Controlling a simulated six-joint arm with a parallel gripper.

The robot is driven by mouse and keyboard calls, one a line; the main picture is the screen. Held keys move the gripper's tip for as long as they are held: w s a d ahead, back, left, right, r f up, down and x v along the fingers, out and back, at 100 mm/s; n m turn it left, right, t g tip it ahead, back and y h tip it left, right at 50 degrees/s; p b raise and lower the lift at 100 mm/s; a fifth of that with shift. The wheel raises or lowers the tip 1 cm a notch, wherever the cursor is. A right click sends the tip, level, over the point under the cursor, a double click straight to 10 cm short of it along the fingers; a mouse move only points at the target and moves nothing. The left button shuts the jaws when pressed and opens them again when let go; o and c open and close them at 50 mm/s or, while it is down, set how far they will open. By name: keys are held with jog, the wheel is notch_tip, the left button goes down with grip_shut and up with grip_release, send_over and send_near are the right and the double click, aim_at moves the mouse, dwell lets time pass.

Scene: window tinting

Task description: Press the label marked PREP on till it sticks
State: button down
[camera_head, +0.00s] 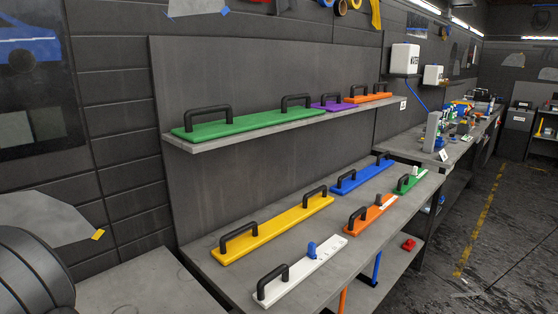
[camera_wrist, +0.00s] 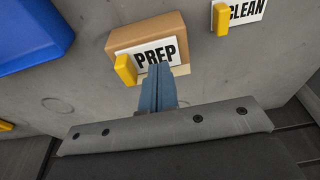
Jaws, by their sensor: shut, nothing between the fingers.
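The PREP label (camera_wrist: 152,55) is a white card with black print in the wrist view, lying against a tan block (camera_wrist: 152,31). A yellow tab (camera_wrist: 125,69) stands at its left edge. My gripper (camera_wrist: 160,70) is shut and empty, and its blue-grey fingertips overlap the label's lower edge in the picture. I cannot tell whether the tips touch the label. The fingers hide part of the lower edge, where a pale strip (camera_wrist: 180,71) shows beside them. I cannot make out the PREP label or my gripper in the head view.
A CLEAN label (camera_wrist: 245,10) with a yellow tab is at the wrist view's upper right. A blue object (camera_wrist: 35,35) is at its upper left, with bare grey surface between. The head view shows a bench (camera_head: 225,287) with handled bars and a shelf (camera_head: 185,147) above.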

jog(key=shift+f, duration=0.85)
dwell(0.8)
jog(key=shift+r, duration=3.55)
jog(key=shift+f, duration=0.1)
notch_tip(320, 180, down, 7)
jog(key=shift+r, duration=0.1)
jog(key=shift+r, duration=0.1)
